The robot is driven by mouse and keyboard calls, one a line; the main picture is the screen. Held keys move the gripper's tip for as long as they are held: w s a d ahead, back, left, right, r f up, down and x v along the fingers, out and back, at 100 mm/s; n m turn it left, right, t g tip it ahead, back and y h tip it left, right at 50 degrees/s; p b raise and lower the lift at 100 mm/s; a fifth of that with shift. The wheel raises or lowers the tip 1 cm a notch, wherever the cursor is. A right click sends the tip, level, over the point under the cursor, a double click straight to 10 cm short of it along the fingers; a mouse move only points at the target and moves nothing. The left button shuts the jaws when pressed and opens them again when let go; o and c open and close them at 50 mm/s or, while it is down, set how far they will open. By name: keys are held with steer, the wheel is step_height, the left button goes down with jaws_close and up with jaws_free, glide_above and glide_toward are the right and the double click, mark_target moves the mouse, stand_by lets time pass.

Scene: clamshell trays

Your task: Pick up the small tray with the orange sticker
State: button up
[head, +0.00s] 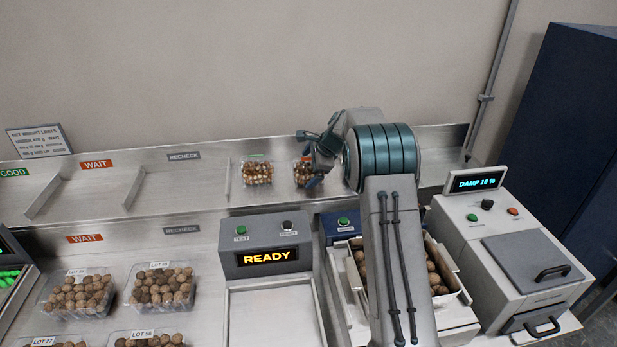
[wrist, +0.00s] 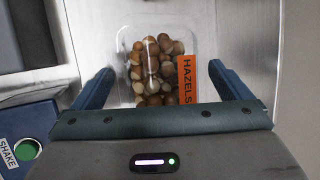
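The small clear tray with the orange sticker (head: 303,173) stands on the back metal shelf, partly hidden by my gripper (head: 313,159) in the head view. In the wrist view the tray (wrist: 124,62) holds round brown nuts, and its orange sticker (wrist: 187,80) reads HAZELS along the right side. My gripper (wrist: 161,68) is open and empty. Its two dark blue fingers point toward the tray, one towards each side, with gaps between them and the tray walls. I cannot tell how far the fingertips are above the shelf.
Another small tray with a green sticker (head: 257,172) stands just left on the same shelf. Larger trays of nuts (head: 162,287) sit at the front left. The READY box (head: 266,245), a blue box with a green button (head: 345,222) and the DAMP machine (head: 510,260) stand in front.

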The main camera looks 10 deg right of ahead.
steer(key=c, duration=0.9)
steer(key=shift+r, duration=0.15)
